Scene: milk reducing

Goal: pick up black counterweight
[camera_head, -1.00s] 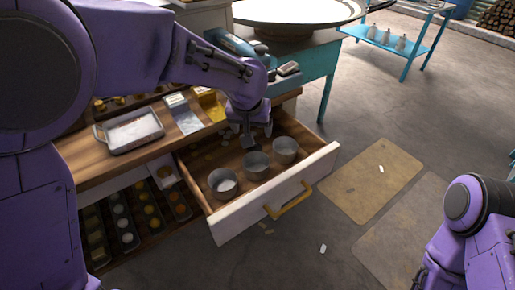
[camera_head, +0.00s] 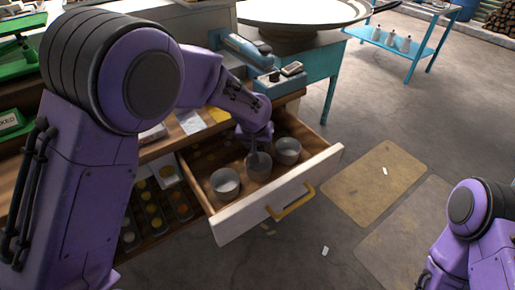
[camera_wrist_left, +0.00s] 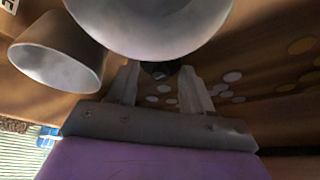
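A dark, rounded object (camera_wrist_left: 160,68), which looks like the black counterweight, shows between my left fingertips in the left wrist view. It is partly hidden by the rim of a metal cup, and I cannot make it out in the head view.
Flat round discs (camera_wrist_left: 232,77) lie on the drawer floor. A blue device (camera_head: 250,50) stands behind the drawer. The floor to the right is mostly clear.

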